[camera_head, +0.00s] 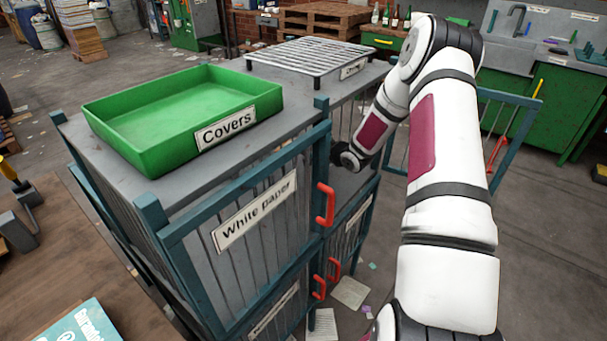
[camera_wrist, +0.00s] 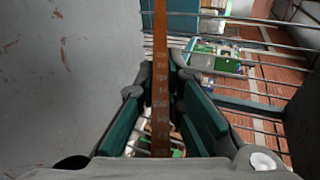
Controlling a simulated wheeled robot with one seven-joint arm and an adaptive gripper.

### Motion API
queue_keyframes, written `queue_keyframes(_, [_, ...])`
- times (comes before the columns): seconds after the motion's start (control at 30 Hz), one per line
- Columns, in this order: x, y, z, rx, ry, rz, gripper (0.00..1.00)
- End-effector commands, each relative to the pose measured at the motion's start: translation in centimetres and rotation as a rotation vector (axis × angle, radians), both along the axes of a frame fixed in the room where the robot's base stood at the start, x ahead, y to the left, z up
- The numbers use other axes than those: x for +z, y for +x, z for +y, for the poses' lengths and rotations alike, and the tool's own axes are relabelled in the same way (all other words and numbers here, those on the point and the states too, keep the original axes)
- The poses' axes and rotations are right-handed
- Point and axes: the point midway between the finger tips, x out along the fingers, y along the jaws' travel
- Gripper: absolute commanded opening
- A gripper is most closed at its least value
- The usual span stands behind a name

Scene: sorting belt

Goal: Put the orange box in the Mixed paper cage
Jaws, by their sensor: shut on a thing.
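My gripper (camera_wrist: 161,82) is shut on a thin, upright orange-brown box (camera_wrist: 160,45), seen edge-on with faint lettering in the wrist view. The box runs between the two fingers. Grey walls and bars surround the gripper in this view. In the head view my arm reaches into the upper right cage (camera_head: 345,105), whose front is open. The gripper and box are hidden there behind the cage frame and my wrist. No label reading Mixed paper can be read; the label on the lower right cage (camera_head: 358,222) is too small to tell.
The White paper cage (camera_head: 255,212) is shut, with a red handle. A green Covers tray (camera_head: 130,150) and a wire rack (camera_head: 313,60) lie on top. An open barred door (camera_head: 535,110) stands right of my arm. Papers (camera_head: 349,292) lie on the floor.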

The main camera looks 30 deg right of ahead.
Motion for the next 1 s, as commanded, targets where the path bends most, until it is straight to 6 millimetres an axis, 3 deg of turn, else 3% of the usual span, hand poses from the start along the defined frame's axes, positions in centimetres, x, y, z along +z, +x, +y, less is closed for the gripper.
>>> queue_keyframes(0.3, [-4.7, 0.2, 0.0, 0.0, -0.001, 0.001, 0.0])
queue_keyframes(0.5, [-6.8, 0.1, 0.0, 0.0, 0.001, 0.0, 0.0])
queue_keyframes(0.9, [-7.7, 0.0, 0.0, 0.0, -0.001, -0.001, 0.0])
queue_keyframes(0.93, [-7.7, 0.0, 0.0, 0.0, 0.0, -0.001, 0.11])
queue_keyframes(1.0, [-7.7, 0.0, 0.0, 0.0, 0.0, -0.001, 0.22])
